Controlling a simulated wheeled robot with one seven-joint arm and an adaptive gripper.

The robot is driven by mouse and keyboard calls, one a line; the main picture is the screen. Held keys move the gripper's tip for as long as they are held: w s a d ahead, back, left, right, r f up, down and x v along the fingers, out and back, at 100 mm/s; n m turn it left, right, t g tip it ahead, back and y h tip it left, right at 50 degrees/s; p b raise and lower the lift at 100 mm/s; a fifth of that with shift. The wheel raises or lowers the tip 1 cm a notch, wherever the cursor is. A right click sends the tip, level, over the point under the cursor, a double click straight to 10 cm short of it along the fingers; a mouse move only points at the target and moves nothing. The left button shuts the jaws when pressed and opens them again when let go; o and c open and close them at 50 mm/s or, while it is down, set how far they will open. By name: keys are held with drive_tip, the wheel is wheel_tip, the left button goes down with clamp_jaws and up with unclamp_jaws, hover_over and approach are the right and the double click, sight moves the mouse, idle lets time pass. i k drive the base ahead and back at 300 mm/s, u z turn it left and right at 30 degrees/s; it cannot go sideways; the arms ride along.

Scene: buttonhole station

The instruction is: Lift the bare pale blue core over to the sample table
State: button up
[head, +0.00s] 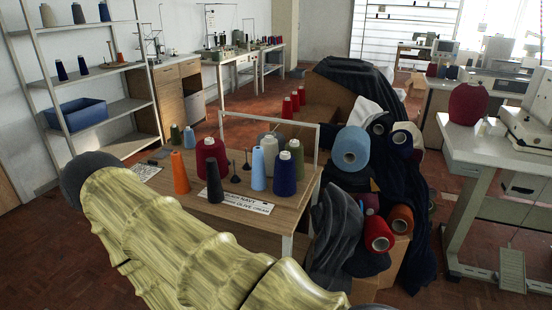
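A slim pale blue cone (259,169), which looks like a bare core, stands upright on a wooden table (218,209) in the middle of the head view. It stands near the table's front right, just left of a navy yarn cone (285,175). A much larger pale blue yarn cone (350,149) lies on the heap to the right, its end facing me. I cannot tell which table is the sample table. My arm, in an olive cover, crosses the lower left foreground. My gripper does not show.
Slim orange (180,173) and dark (214,181) cones, a maroon cone (211,158) and thin dark pegs share the table. A white label card (247,203) lies at its front. A cloth and yarn heap (335,235) crowds its right. A white-topped table (475,145) stands far right.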

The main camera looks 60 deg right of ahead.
sight(259, 183)
drive_tip(key=z, duration=0.7)
drive_tip(key=i, duration=0.65)
drive_tip(key=z, duration=0.8)
